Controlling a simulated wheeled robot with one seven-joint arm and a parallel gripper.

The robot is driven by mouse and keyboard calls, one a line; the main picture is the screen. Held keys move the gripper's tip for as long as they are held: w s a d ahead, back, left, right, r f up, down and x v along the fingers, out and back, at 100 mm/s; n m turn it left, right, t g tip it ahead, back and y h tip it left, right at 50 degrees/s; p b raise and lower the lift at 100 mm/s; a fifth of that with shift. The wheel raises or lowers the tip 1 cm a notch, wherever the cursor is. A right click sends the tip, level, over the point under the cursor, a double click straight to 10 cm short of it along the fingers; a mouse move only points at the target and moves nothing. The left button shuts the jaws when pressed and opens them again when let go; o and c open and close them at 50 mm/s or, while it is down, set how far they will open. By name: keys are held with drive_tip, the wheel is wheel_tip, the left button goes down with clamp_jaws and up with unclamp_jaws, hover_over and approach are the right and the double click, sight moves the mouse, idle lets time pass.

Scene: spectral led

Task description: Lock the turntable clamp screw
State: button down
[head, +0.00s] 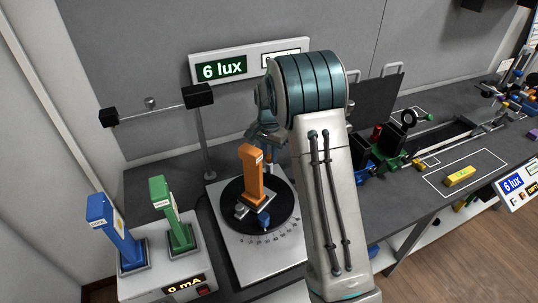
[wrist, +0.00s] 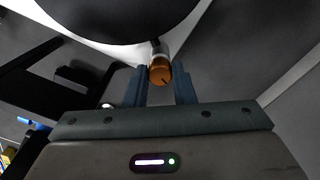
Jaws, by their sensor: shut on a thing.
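The turntable is a black disc (head: 284,205) on a pale base plate with a printed scale, and its dark underside or face (wrist: 110,18) fills the top of the wrist view. An orange-brown knob with a dark mark, the clamp screw (wrist: 160,75), sits at the plate's edge on a short shaft. My gripper (wrist: 159,72) has one finger on each side of the knob and is shut on it. In the head view my gripper (head: 265,138) is at the far side of the turntable, partly hidden by my arm.
An orange lamp post (head: 252,175) stands on the disc close to my gripper. Blue (head: 113,232) and green (head: 172,215) posts stand on a white box at left. A sensor stand (head: 202,130) and a "6 lux" display (head: 221,70) are behind.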

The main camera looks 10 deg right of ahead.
sight(269, 155)
drive_tip(key=m, duration=0.5)
drive_tip(key=shift+m, duration=0.3)
idle(0.4)
drive_tip(key=c, duration=1.2)
unclamp_jaws()
wheel_tip(269, 155, up, 14)
drive_tip(key=shift+b, duration=0.4)
drive_tip(key=shift+f, duration=0.1)
